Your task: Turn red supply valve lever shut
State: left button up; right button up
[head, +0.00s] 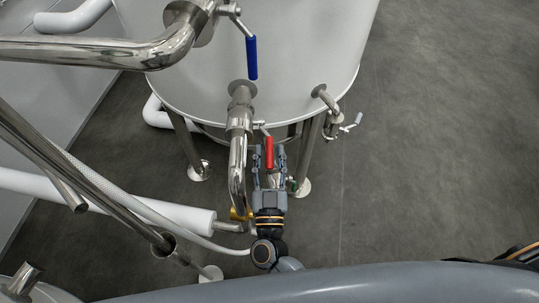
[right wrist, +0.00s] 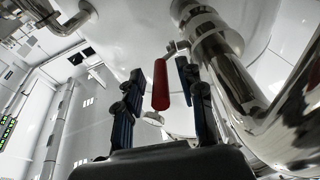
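The red valve lever (head: 268,152) sits under the tank, beside the vertical steel pipe, in the head view. It points down toward me. My right gripper (head: 269,170) is just below it, with its two fingers apart and the red lever between them. In the right wrist view, the red lever (right wrist: 160,85) stands between the open fingers of the right gripper (right wrist: 162,90), with gaps on both sides; I see no contact. The lever's pivot is near the pipe fitting. My left gripper is not in view.
A blue lever (head: 251,58) hangs from an upper pipe on the tank (head: 290,60). A steel pipe (head: 238,150) runs close to the left of my right gripper. A small side valve (head: 333,122) and tank legs stand to the right. Grey floor (head: 440,150) is clear at right.

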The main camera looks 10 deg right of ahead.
jog(key=shift+s+f, duration=0.1)
jog(key=shift+s, duration=0.05)
jog(key=v, duration=1.1)
jog(key=shift+s, duration=0.35)
jog(key=shift+a, duration=0.15)
jog(key=shift+c, duration=1)
jog(key=r+p, duration=0.2)
jog(key=d+r+p, duration=0.1)
jog(key=shift+s+m+g, duration=0.3)
jog(key=shift+m, duration=0.1)
grip_shut()
notch_tip(320, 180, up, 5)
jog(key=s+d+m+g+y+p, duration=0.1)
jog(key=s+d+m+y+p, duration=0.1)
jog(key=p, duration=0.3)
jog(key=w+f+p, duration=0.2)
jog(key=w+f, duration=0.1)
jog(key=w, duration=0.8)
jog(key=shift+a+g, duration=0.25)
jog(key=shift+g, duration=0.15)
